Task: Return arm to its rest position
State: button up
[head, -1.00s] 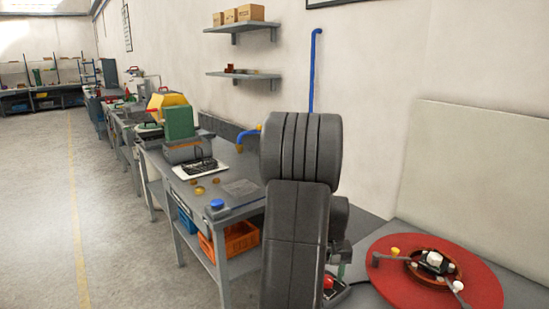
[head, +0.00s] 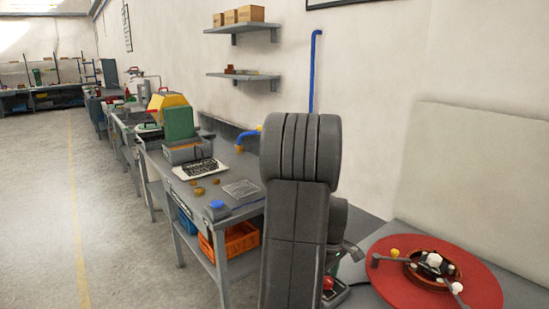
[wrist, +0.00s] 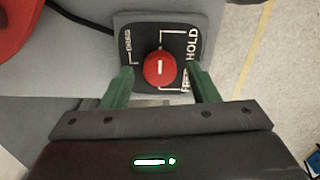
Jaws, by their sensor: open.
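My gripper (wrist: 161,88) is open in the wrist view, with its two green fingers apart. A red knob (wrist: 159,69) on a black switch panel shows between and just beyond the fingertips. The panel carries white lettering, with "HOLD" on its right side. I cannot tell whether the fingers touch the knob. In the head view my dark arm stands in the middle and hides most of the gripper. Part of the red knob (head: 328,283) shows beside the arm.
A red round plate (head: 390,289) with a copper-coloured ring (head: 412,276) lies on the right bench. Floor at far left is clear.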

jog(key=shift+n, duration=0.5)
